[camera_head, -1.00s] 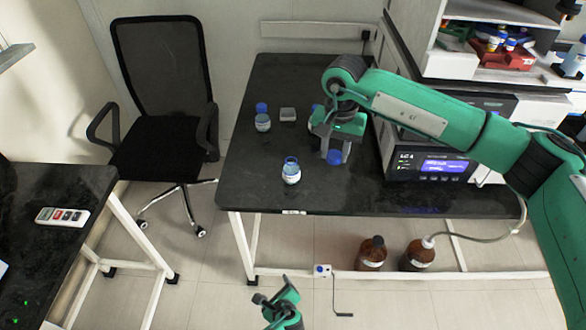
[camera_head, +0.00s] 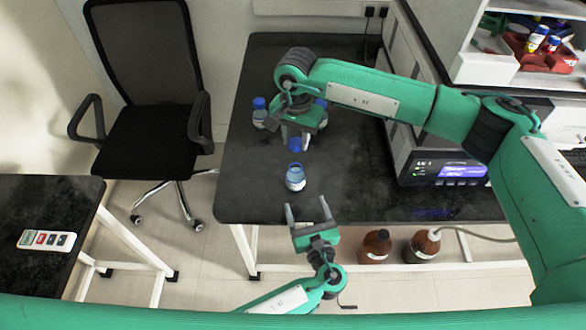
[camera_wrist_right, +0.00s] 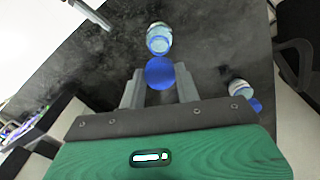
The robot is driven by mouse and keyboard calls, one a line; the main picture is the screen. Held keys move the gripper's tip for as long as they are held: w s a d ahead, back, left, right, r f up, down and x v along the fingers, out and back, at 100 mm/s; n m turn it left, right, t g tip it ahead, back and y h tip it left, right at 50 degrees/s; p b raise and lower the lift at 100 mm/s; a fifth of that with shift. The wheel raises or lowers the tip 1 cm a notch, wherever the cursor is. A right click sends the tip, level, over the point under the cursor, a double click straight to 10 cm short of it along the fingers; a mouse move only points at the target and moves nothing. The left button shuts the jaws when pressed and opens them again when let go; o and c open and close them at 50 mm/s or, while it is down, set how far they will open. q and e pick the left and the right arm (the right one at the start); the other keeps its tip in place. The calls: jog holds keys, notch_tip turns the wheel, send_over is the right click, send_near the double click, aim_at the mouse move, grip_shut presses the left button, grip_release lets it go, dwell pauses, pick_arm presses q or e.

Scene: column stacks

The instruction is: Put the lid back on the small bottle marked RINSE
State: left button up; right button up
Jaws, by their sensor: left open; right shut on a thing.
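An open small bottle (camera_head: 295,180) with a white label and a blue ring at its neck stands upright on the black bench. Its label is too small to read. It also shows in the right wrist view (camera_wrist_right: 158,41). My right gripper (camera_head: 294,136) is shut on a blue lid (camera_head: 295,145), held above and just behind the bottle, apart from it. The lid shows between the fingers in the right wrist view (camera_wrist_right: 160,73). My left gripper (camera_head: 308,214) is open and empty at the bench's front edge, in front of the bottle.
A bottle with a blue lid (camera_head: 259,113) stands at the bench's back left. Another bottle (camera_head: 321,112) is partly hidden behind my right gripper. An instrument with a lit display (camera_head: 460,171) stands right. Brown bottles (camera_head: 375,246) are on the floor. The bench left of the open bottle is clear.

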aim_at(298, 182)
jog(key=shift+s+r, duration=0.1)
pick_arm(q)
jog(key=x, duration=1.2)
jog(key=c, duration=1.4)
jog(key=shift+c, duration=0.2)
pick_arm(e)
jog(key=shift+f, duration=2.55)
